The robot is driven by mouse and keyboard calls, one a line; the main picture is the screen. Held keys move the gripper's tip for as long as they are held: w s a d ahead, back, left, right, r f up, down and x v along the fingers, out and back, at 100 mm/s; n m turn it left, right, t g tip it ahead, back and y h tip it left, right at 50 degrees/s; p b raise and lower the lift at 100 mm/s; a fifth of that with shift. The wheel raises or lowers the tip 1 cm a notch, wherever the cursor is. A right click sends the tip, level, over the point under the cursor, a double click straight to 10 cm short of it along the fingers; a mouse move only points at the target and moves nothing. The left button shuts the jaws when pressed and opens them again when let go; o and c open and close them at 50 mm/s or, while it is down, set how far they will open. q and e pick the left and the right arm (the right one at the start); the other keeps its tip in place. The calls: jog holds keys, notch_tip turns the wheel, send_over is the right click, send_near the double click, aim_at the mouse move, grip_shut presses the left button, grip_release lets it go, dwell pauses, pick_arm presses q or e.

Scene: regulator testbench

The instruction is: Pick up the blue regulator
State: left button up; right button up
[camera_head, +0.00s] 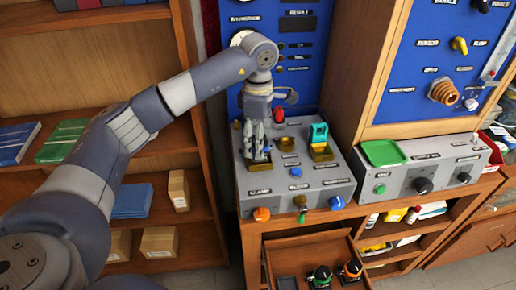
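My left gripper (257,152) points down over the left part of the grey test box (300,186), at a socket position there. Its fingers are small in view, and I cannot tell whether they are open or shut. Small blue spots show beside the fingers, but I cannot tell whether they belong to a regulator held or hidden there. A teal-blue part (318,135), possibly the blue regulator, stands upright in a brass-coloured socket at the box's right, apart from my gripper. My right gripper is not in view.
An open drawer (284,254) below the box holds a green-topped part (320,274) and an orange-topped part (351,270). A green tray (384,153) sits on a second grey box (425,170) at right. Shelves (165,145) stand at left; blue panels rise behind.

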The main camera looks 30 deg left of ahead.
pick_arm(q)
jog(key=shift+f, duration=0.3)
jog(key=c, duration=1.6)
jog(key=shift+r, duration=0.1)
jog(key=shift+r, duration=0.1)
